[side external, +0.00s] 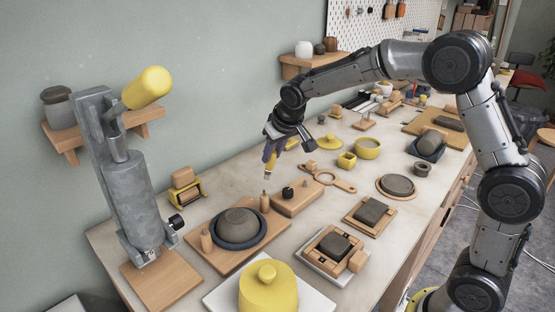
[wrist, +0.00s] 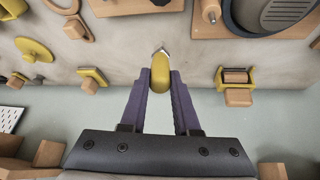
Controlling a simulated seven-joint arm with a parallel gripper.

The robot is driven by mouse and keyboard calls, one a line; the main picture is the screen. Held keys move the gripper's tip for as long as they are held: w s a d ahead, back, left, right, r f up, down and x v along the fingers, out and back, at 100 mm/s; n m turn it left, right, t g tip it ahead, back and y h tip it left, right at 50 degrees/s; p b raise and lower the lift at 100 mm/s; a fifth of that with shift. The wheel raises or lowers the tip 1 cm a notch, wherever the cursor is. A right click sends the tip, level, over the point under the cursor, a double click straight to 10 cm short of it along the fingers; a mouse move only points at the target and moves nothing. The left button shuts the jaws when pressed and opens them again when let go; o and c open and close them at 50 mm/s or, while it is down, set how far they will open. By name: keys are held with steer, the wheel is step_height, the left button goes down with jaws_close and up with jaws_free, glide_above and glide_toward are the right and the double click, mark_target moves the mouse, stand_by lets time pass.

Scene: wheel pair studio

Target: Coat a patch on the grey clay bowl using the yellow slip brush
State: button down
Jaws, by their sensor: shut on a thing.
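My gripper (side external: 271,152), with purple fingers, is shut on the yellow slip brush (side external: 268,168) and holds it above the bench, tip downward. In the wrist view the yellow brush (wrist: 160,72) sits between the two fingertips, its pale tip pointing toward the top of the picture. The grey clay bowl (side external: 240,225) appears as a ribbed dome in a dark ring on a wooden board, left of and below the gripper in the side view. In the wrist view it is partly cut off at the top right (wrist: 285,14). The brush is apart from it.
A yellow lidded pot (side external: 268,288) stands in front. A grey press (side external: 130,190) stands at left. Yellow containers (side external: 368,149) and a grey disc (side external: 398,185) are to the right. The wall is close behind.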

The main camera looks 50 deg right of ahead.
steer(key=s+a+r+n, duration=0.1)
steer(key=s+a+r, duration=0.1)
steer(key=a+r, duration=0.2)
steer(key=s+a+r+n+y, duration=0.1)
steer(key=a+r, duration=0.4)
steer(key=a, duration=0.6)
steer(key=shift+s+y, duration=0.3)
steer(key=shift+s, duration=0.3)
steer(key=shift+a, duration=0.1)
steer(key=s+f, duration=0.3)
steer(key=f, duration=0.3)
steer(key=shift+s+f, duration=0.3)
steer(key=shift+f, duration=0.1)
steer(key=shift+w, duration=0.9)
steer(key=shift+f, duration=0.55)
